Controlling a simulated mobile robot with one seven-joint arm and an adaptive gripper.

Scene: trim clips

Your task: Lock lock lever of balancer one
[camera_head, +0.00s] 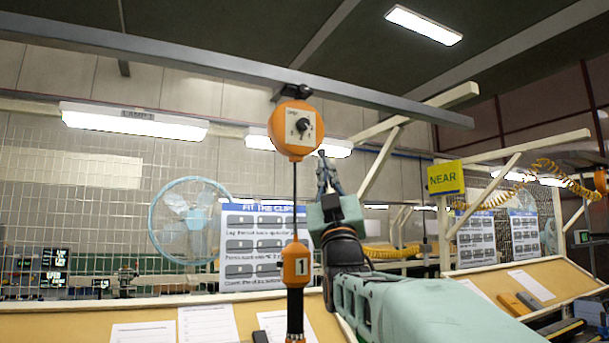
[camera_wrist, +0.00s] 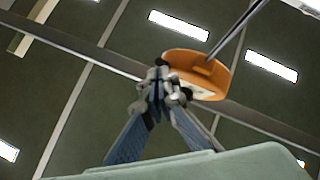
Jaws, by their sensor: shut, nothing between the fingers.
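The orange balancer (camera_head: 284,133) hangs from a grey overhead rail. Its pale front plate (camera_head: 292,121) carries a small black lever (camera_head: 303,125). A cable runs from it down to an orange handle piece (camera_head: 297,262) marked 1. My gripper (camera_head: 322,156) points up, shut and empty, with its tips just below and right of the balancer. In the wrist view the shut fingertips (camera_wrist: 160,82) overlap the lower left of the orange balancer (camera_wrist: 190,64); part of its pale plate shows beside them. The lever is not clear there, and I cannot tell whether the tips touch the balancer.
The grey rail (camera_head: 200,62) crosses above. A sign board (camera_head: 262,271) and a blue fan (camera_head: 187,219) stand behind the hanging cable. A yellow NEAR sign (camera_head: 446,178) and a slanted beam are at the right. Benches with papers lie below.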

